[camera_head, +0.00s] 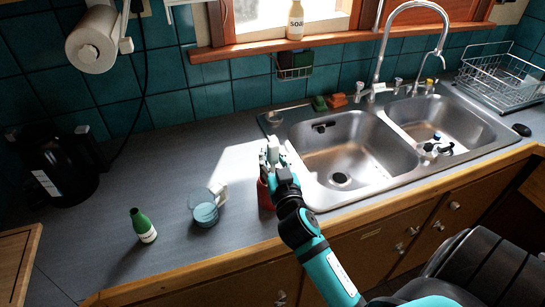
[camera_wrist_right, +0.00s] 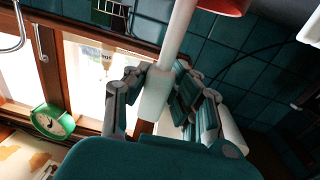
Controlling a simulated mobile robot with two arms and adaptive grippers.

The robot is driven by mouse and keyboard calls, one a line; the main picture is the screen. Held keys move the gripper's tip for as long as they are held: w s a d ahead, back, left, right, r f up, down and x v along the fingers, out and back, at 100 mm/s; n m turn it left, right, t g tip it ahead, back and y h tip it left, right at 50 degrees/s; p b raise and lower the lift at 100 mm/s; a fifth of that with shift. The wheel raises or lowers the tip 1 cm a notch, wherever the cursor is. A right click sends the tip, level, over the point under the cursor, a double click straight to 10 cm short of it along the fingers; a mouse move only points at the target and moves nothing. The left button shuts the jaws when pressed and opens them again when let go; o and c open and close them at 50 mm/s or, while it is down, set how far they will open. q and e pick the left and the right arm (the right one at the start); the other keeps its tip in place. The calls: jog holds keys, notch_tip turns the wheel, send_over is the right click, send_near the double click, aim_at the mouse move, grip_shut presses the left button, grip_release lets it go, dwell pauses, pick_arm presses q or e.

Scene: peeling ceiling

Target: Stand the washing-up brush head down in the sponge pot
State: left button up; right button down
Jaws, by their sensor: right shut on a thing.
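My right gripper (camera_head: 272,158) is above the front counter edge, left of the sink. In the right wrist view the fingers of my right gripper (camera_wrist_right: 155,95) are closed around the pale handle of the washing-up brush (camera_wrist_right: 178,35). The handle runs up out of the top of that view, so the brush head is not visible there. A red pot (camera_head: 265,193), apparently the sponge pot, stands on the counter just below my gripper and is partly hidden by it. Its red rim (camera_wrist_right: 222,5) shows beside the handle. I cannot tell whether the brush is inside it. My left gripper is not in view.
A glass mug with blue contents (camera_head: 205,213) and a green bottle (camera_head: 143,227) stand to the left. A black kettle (camera_head: 50,165) is farther left. The double sink (camera_head: 350,150) lies to the right, with sponges (camera_head: 337,100) behind it.

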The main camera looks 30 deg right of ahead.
jog(key=shift+f, duration=0.35)
jog(key=c, duration=1.1)
grip_release()
jog(key=shift+c, duration=0.2)
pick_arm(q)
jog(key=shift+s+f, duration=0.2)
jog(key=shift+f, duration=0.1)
pick_arm(e)
jog(key=shift+r, duration=0.25)
jog(key=shift+r+p, duration=0.45)
pick_arm(q)
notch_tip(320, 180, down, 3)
jog(key=b, duration=0.4)
pick_arm(e)
jog(key=v, duration=1.2)
